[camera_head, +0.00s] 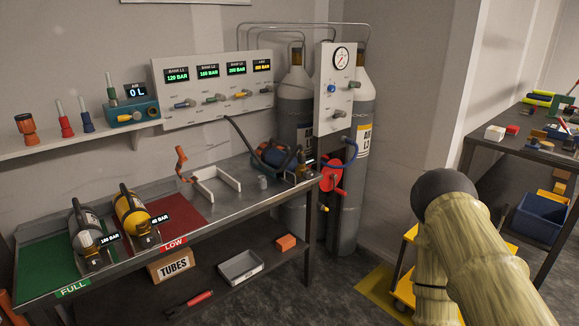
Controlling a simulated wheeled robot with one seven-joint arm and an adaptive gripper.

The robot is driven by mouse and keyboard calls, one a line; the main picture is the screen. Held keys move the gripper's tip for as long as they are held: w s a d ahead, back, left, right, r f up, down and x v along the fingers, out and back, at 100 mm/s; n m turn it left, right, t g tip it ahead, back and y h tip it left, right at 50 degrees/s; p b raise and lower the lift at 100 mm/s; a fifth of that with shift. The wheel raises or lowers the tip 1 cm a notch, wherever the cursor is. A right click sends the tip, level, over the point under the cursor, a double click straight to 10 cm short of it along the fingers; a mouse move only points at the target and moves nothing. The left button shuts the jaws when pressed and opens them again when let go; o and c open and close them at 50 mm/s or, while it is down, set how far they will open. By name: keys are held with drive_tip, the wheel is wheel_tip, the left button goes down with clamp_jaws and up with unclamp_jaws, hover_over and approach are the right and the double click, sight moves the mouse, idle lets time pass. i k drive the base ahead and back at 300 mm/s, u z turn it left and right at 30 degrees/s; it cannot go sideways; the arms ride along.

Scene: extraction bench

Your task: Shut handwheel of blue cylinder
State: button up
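The blue cylinder (277,156) lies on the right part of the metal bench (222,206), with a black frame around it. Its valve end points right, beside a small dark display that I cannot read. The handwheel is too small to make out clearly, so I cannot tell whether it is open or shut. My arm shows at the lower right, in a pale yellow sleeve with a dark rounded joint. My gripper is not in view, and nothing of mine touches the blue cylinder.
A grey cylinder (86,238) lies on the green mat and a yellow one (134,216) by the red mat. A red crank (331,176) is at the bench's right end. Tall gas cylinders (349,216) stand behind. A yellow cart (404,289) is near my arm.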

sight(308, 175)
drive_tip(key=z, duration=1.4)
drive_tip(key=i, duration=0.85)
drive_tip(key=u, duration=2.25)
